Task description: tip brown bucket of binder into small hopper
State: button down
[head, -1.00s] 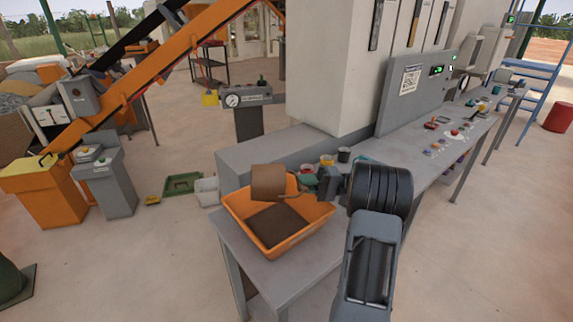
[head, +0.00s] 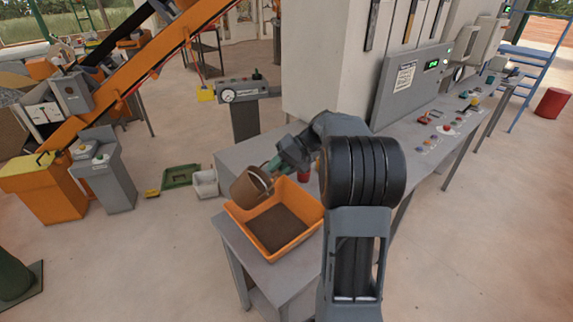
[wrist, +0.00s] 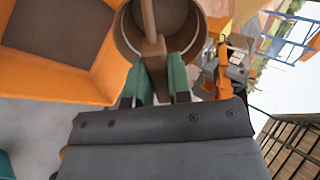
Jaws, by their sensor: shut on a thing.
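My gripper (head: 270,167) is shut on the handle of a brown bucket (head: 248,190). In the wrist view, the green fingers (wrist: 157,82) close on its handle bar (wrist: 152,45), and the bucket's round mouth (wrist: 172,25) faces the camera. The bucket is tilted in the head view, its rim toward the gripper. It is over or just beside the left back edge of an orange tub (head: 312,232) on the table end. Dark brown material (head: 277,228) covers the tub's floor. I cannot tell whether the bucket holds binder. No hopper is clearly identifiable.
The grey table (head: 250,262) runs back along a control panel (head: 415,85). A red container (head: 304,175) stands behind the tub, partly hidden by my arm. A white bin (head: 205,183) and green tray (head: 181,176) lie on the floor. An orange conveyor (head: 135,85) slopes at left.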

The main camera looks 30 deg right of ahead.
jog(key=w+a+r+g+h+p, duration=0.2)
jog(key=a+h+p, duration=0.4)
jog(key=h, duration=0.3)
jog(key=shift+r+g+p, duration=0.3)
jog(key=shift+r+g, duration=0.3)
jog(key=shift+r, duration=0.25)
jog(key=shift+a, duration=0.1)
